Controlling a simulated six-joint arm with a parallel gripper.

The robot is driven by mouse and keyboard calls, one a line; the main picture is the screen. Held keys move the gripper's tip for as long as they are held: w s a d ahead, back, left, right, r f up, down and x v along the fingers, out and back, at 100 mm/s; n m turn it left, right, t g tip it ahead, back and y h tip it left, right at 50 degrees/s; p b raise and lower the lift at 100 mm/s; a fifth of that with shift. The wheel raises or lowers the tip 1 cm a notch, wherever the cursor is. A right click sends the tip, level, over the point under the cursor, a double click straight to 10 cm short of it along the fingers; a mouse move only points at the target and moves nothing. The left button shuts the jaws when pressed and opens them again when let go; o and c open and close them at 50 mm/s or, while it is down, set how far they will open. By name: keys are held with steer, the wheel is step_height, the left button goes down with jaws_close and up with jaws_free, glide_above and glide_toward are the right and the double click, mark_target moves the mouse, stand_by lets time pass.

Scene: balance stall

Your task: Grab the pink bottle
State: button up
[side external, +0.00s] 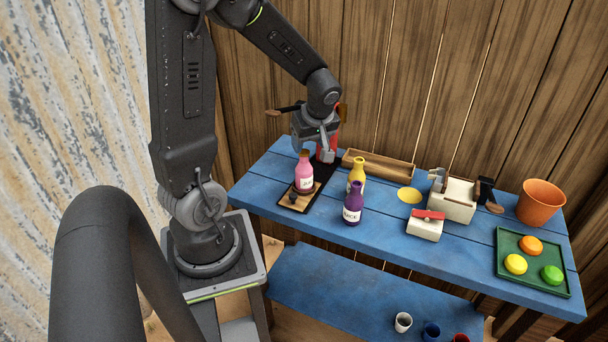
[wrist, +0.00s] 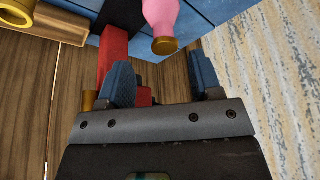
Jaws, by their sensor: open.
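The pink bottle (side external: 304,174) stands upright on a small wooden board (side external: 299,201) at the left end of the blue table, with a brown cap and a pale label. In the wrist view the pink bottle (wrist: 164,22) shows at the top, its cap pointing down in the picture, beyond the gap between the fingers. My gripper (side external: 318,147) is just above and behind the bottle, apart from it. In the wrist view my gripper (wrist: 162,85) has its blue fingers spread, with nothing between them.
A purple bottle (side external: 353,204) and a yellow bottle (side external: 357,173) stand close right of the board. A red object (side external: 328,152) is right beside my gripper. A wooden tray (side external: 378,168) lies behind. An orange bucket (side external: 541,202) and a green tray (side external: 507,270) are far right.

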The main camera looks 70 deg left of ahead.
mark_target(305, 153)
steer(key=shift+s+x, duration=0.15)
steer(key=shift+x, duration=1.3)
steer(key=shift+s+x, duration=0.1)
steer(key=shift+x, duration=1.3)
steer(key=shift+c, duration=0.4)
jaws_close()
